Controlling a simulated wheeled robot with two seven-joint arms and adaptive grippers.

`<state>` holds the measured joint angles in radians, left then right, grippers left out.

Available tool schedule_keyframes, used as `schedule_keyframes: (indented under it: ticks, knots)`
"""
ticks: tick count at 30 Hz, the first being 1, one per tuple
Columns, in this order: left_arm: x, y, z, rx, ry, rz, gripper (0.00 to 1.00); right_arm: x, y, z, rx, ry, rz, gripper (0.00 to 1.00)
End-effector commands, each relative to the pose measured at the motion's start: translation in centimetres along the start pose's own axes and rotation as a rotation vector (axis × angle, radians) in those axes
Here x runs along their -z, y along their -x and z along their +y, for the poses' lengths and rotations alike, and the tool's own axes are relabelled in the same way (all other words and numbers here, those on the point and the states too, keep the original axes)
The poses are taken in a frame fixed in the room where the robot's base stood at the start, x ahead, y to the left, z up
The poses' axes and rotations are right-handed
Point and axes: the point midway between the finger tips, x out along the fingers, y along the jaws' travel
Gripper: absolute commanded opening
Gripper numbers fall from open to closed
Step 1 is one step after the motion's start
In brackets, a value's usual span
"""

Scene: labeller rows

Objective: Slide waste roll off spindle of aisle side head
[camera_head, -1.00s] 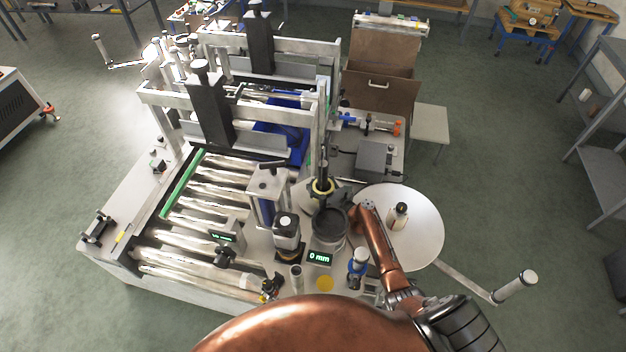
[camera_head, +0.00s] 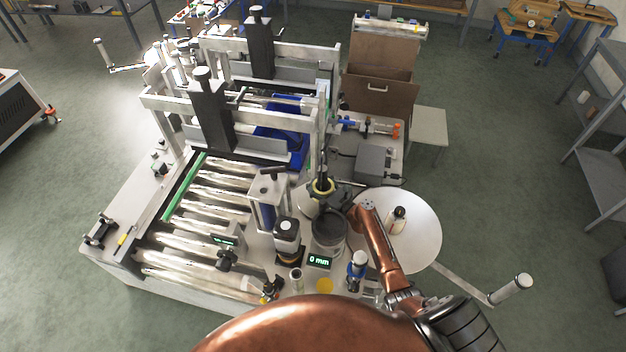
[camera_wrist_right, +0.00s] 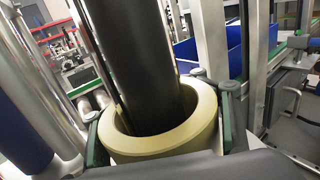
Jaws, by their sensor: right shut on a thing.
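The waste roll (camera_head: 322,188) is a pale yellow ring around the dark upright spindle (camera_head: 324,165) beside the labeller's right side. In the right wrist view the roll (camera_wrist_right: 203,134) fills the lower middle, and the black spindle (camera_wrist_right: 133,60) passes through its bore. My right gripper (camera_wrist_right: 160,130) is shut on the roll, with one finger on each side of its outer wall. The roll is still around the spindle; its lower part is hidden in the wrist view. My left gripper is not in view.
A large white disc (camera_head: 422,235) lies right of my right forearm. Steel rollers (camera_head: 200,240) lie left. A blue bin (camera_head: 285,130) and frame posts stand behind.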

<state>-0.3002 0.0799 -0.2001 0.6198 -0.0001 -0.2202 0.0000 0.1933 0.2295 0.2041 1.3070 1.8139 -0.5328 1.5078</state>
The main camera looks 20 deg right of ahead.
Motion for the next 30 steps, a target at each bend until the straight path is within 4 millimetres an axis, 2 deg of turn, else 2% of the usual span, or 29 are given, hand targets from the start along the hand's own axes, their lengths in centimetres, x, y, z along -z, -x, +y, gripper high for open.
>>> schedule_keyframes:
  ticks: [30]
  knots:
    - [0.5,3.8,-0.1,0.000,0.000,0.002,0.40,-4.1,0.0,0.0,0.000,0.001,0.000,0.15]
